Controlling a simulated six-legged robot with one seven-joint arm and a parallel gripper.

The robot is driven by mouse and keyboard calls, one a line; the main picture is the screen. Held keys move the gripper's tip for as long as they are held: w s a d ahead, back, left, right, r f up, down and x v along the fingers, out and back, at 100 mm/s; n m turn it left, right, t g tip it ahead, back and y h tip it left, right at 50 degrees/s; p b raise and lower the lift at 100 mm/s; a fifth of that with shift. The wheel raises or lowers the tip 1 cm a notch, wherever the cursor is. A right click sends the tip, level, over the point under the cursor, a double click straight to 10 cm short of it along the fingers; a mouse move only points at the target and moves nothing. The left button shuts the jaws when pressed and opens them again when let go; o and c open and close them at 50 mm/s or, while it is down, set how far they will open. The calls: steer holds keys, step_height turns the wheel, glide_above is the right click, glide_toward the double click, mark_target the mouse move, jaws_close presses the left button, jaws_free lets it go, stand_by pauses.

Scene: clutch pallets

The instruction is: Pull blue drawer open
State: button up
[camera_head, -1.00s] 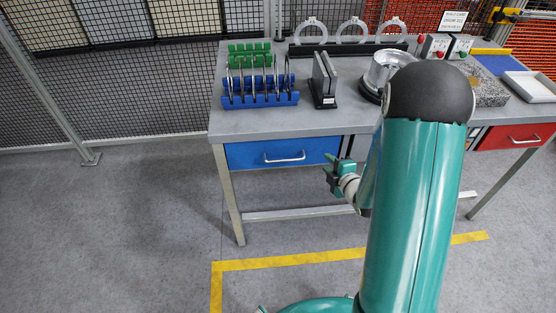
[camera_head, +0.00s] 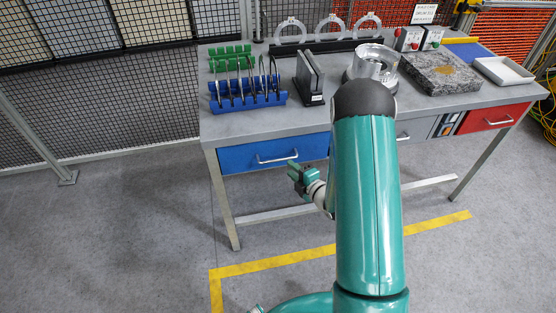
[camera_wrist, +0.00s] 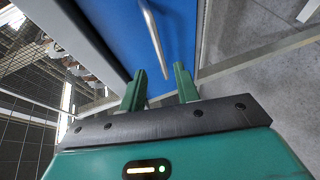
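The blue drawer (camera_head: 250,156) is closed under the left part of the workbench top. Its silver bar handle (camera_head: 277,158) runs level across the front. My gripper (camera_head: 298,173) is in front of the drawer, just right of the handle and a little below it. In the wrist view my gripper (camera_wrist: 160,88) is open, its two green fingers apart with nothing between them. The handle (camera_wrist: 154,38) points toward the gap between the fingers, and the blue drawer front (camera_wrist: 115,25) fills the area behind. Whether the fingertips touch the drawer front I cannot tell.
The grey workbench (camera_head: 300,121) carries a blue rack (camera_head: 250,101), a green rack (camera_head: 230,60), a metal ring part (camera_head: 372,62) and a stone slab (camera_head: 440,74). A red drawer (camera_head: 492,118) is at the right.

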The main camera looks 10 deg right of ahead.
mark_target(280, 159)
steer(key=x, duration=0.8)
steer(key=shift+w, duration=0.15)
jaws_close()
